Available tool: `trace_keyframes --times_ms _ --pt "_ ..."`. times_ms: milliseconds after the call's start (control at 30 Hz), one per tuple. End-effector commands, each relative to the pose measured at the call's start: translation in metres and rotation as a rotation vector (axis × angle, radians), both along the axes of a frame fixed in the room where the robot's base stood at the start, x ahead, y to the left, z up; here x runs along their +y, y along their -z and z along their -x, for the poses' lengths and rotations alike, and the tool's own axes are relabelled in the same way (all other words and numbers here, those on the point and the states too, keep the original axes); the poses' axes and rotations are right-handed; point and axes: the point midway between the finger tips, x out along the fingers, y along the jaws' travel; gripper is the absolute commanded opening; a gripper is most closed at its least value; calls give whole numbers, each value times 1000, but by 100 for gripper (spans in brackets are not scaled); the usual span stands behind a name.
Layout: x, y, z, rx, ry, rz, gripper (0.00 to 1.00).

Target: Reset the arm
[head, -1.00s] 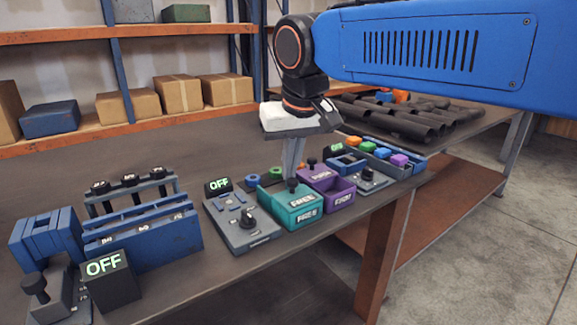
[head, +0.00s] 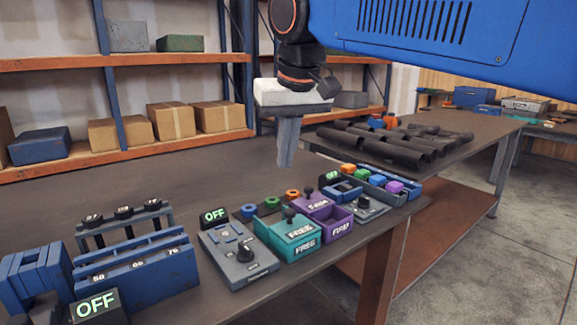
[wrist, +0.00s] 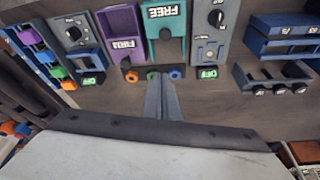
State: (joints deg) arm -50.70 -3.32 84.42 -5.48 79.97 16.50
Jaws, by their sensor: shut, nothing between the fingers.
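My gripper (head: 287,160) is above the back part of the workbench in the head view, pointing down with its fingers together and nothing between them. The arm reaches in from the upper right. In the wrist view the shut fingers (wrist: 164,95) appear over the bench, near the small colored rings. The teal FREE box (head: 290,238) and the purple FIRM box (head: 325,218) stand below and in front of the gripper, apart from it.
A grey dial panel (head: 238,258) and a blue slotted rack (head: 138,272) stand to the left, with OFF displays (head: 214,216) lit. A tray of colored blocks (head: 407,190) is at the right. Dark pipes (head: 395,148) lie on the bench behind. The bench's back left is clear.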

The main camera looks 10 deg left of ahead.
Motion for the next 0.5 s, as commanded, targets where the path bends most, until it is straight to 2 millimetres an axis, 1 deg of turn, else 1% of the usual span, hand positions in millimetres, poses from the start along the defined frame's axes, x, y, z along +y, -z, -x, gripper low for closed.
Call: trace_keyframes --times_ms 67,167,267,300,367,400,467,500 --pt "-8 -1 -1 -1 9 0 0" --pt "-33 5 -5 -3 32 -3 0" --pt "-73 17 -10 -6 73 -6 0" --pt "-92 24 -11 -7 91 -7 0" --pt "-120 34 -11 -9 120 -8 0" --pt "-137 41 -10 -11 139 -10 0" --pt "-164 53 -7 -14 166 -11 0" --pt "-181 61 -4 -15 186 -11 0"
